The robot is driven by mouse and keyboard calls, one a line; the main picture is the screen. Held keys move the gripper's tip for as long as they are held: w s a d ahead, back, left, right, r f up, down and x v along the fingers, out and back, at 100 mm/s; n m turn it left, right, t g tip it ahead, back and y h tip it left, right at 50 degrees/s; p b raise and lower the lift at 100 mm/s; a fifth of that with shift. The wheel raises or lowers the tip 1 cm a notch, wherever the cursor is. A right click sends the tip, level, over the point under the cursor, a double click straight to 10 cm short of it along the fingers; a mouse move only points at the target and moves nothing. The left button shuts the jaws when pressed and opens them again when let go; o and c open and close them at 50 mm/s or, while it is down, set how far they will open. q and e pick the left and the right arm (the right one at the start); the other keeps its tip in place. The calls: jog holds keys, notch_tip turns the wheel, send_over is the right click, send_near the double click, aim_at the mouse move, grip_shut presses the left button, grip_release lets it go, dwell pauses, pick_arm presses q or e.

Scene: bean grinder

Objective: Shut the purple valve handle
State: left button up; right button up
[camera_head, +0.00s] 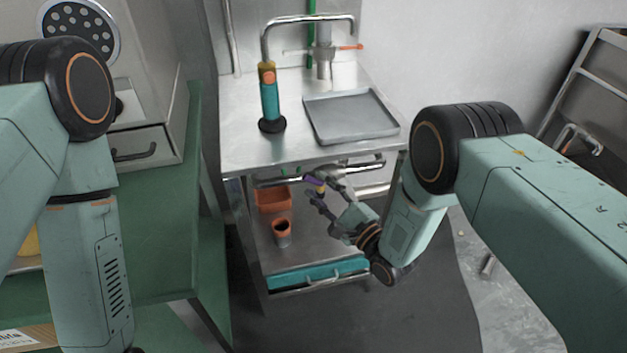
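The purple valve handle (315,183) is small in the head view, just below the front edge of the steel counter, with a yellow part beside it. My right gripper (316,185) reaches it from the lower right. Its two fingers look spread apart, one above and one below the handle. I cannot tell whether either finger touches it. The fingers and the distance hide part of the valve. My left arm comes in at the left, but its gripper is out of view.
An orange bin (272,199) and an orange cup (281,232) stand on the shelf below. A green table (160,230) stands at the left. A metal rack (592,85) is at the right.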

jog(key=v, duration=0.8)
jog(key=shift+s, duration=0.25)
jog(key=shift+d, duration=0.1)
